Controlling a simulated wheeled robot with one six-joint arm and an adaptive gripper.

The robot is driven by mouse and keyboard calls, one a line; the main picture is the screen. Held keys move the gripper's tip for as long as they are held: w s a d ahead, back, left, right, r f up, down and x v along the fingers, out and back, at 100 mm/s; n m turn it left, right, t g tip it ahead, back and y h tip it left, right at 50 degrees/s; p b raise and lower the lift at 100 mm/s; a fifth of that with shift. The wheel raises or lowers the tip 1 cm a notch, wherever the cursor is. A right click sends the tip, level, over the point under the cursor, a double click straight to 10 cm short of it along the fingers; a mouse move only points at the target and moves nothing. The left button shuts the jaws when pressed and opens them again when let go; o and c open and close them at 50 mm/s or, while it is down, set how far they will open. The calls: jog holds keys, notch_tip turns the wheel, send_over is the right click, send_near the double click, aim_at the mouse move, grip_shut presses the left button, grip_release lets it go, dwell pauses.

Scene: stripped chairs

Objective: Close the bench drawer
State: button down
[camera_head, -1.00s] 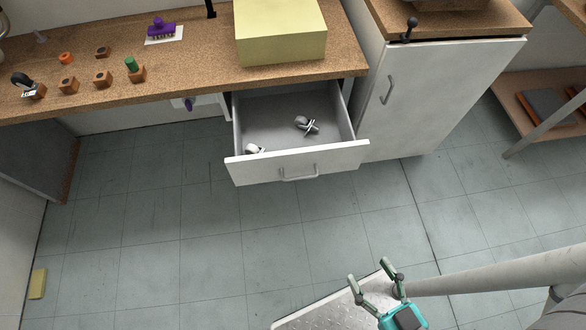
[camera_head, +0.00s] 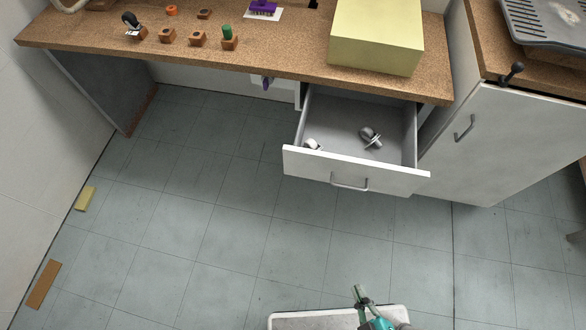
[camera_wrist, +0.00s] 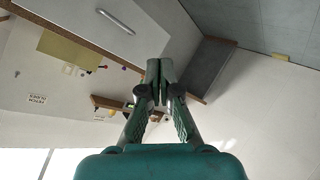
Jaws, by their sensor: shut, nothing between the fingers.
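The bench drawer (camera_head: 356,173) is pulled out under the right part of the cork-topped bench (camera_head: 270,60). Its white front has a bar handle (camera_head: 349,184). Two grey and white caster-like parts lie in it, one (camera_head: 370,138) toward the back and one (camera_head: 312,145) at the front left corner. My gripper (camera_head: 360,291) is low in the head view, over the floor in front of the drawer and well apart from it. In the wrist view its fingers (camera_wrist: 159,68) are shut together and empty. A white front with a bar handle (camera_wrist: 116,21) shows at its upper left.
A yellow box (camera_head: 375,38) stands on the bench above the drawer. A white cabinet (camera_head: 510,140) with a handle stands to the right. Small blocks (camera_head: 198,39) stand on the bench at left. The floor before the drawer is clear; two pieces (camera_head: 85,199) lie by the left wall.

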jog(key=w+f+n+g+h, duration=0.1)
jog(key=w+f+n, duration=0.4)
jog(key=f+n, duration=0.4)
jog(key=n+t+h, duration=0.6)
jog(key=n, duration=0.9)
send_near(293, 162)
jog(key=x, duration=0.7)
jog(key=shift+w+f, duration=0.1)
jog(key=shift+f, duration=0.05)
